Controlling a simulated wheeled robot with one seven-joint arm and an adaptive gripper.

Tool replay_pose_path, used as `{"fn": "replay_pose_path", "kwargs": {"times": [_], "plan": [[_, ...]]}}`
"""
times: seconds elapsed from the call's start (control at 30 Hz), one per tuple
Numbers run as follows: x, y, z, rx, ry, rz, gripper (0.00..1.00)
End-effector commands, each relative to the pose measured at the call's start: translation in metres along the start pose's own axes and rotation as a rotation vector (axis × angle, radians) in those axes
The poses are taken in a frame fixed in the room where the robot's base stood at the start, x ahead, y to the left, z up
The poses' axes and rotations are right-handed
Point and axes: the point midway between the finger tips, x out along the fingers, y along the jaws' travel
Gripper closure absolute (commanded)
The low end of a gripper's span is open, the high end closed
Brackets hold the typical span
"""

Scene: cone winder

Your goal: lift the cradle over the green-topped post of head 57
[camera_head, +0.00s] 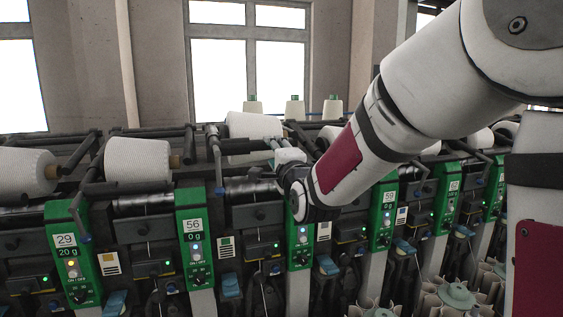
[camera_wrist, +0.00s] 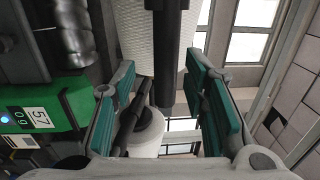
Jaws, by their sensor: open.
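The green post of head 57 shows its 57 label in the wrist view (camera_wrist: 38,118) at the left edge. In the head view the green post (camera_head: 301,246) stands below my wrist, which hides its label. The cradle's dark bar (camera_wrist: 168,45) runs down between my two teal-padded fingers in the wrist view. In the head view the cradle (camera_head: 238,146) lies across the front of a white yarn cone (camera_head: 255,126). My gripper (camera_wrist: 160,68) is open, a finger on each side of the bar, with gaps visible. Contact cannot be told from the head view, where my gripper (camera_head: 283,148) is small.
Neighbouring heads with green posts, labelled 29 (camera_head: 72,255) and 56 (camera_head: 195,240), stand to the left with their own cones and cradles. More heads run to the right behind my arm. White cones with green tops (camera_head: 294,106) stand at the back.

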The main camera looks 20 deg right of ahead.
Motion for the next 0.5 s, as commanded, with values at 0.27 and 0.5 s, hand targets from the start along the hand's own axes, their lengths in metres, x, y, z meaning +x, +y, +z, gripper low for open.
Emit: {"fn": "replay_pose_path", "kwargs": {"times": [0.27,0.5], "plan": [[-0.051,-0.001,0.000,-0.003,0.000,-0.001,0.60],[-0.067,0.001,0.000,0.000,0.000,0.001,0.60]]}}
